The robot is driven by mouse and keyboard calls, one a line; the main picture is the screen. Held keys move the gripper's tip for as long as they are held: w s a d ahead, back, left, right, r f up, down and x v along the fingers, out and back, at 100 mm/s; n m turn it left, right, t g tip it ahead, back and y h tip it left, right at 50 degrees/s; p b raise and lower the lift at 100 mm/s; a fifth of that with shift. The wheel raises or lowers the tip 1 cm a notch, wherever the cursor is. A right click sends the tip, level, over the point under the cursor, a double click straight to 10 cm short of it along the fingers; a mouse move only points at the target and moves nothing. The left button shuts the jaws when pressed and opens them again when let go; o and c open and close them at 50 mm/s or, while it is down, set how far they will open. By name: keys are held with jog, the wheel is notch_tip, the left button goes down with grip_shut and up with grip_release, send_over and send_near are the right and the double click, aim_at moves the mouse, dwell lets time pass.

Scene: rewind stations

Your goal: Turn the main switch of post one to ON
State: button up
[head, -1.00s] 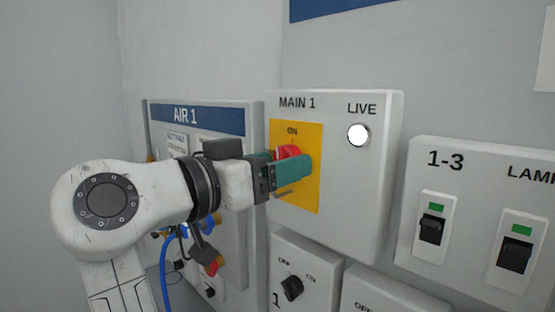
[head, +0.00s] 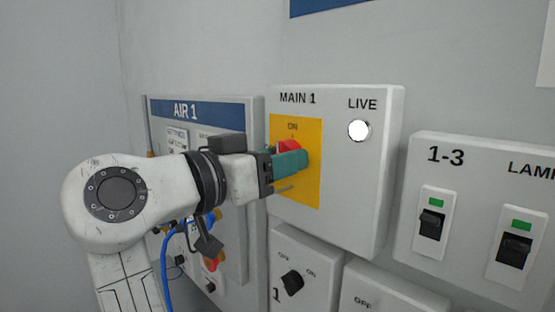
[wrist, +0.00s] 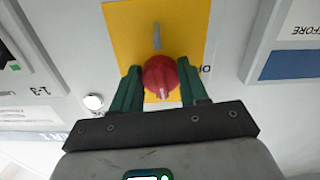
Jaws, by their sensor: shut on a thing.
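The main switch is a red rotary knob (head: 288,146) on a yellow plate (head: 309,190) of the grey MAIN 1 box (head: 355,190). ON is printed at the plate's top. In the wrist view, which is upside down, the red knob (wrist: 160,76) sits between the two green fingers of my gripper (wrist: 161,88). A pale mark on the knob points down there, toward the plate's ON side. My gripper (head: 290,160) is shut on the knob and hides part of it in the head view. The LIVE lamp (head: 359,130) looks bright white.
The AIR 1 panel (head: 225,115) with a blue hose (head: 164,265) is behind and below my arm. The 1-3 breaker box (head: 470,155) is at right. A small box with a black rotary knob (head: 292,281) is just below MAIN 1. A grey bar (head: 283,188) sticks out under the red knob.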

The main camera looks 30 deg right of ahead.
jog(key=shift+f+m+b, duration=0.2)
jog(key=shift+m+b, duration=0.1)
jog(key=shift+b, duration=0.3)
jog(key=shift+r+m+b, duration=0.2)
jog(key=shift+m+b, duration=0.15)
jog(key=shift+m, duration=0.15)
jog(key=o, duration=1.1)
jog(key=shift+c, duration=0.2)
jog(key=b+v, duration=0.1)
jog(key=v, duration=0.9)
jog(key=shift+a, duration=0.4)
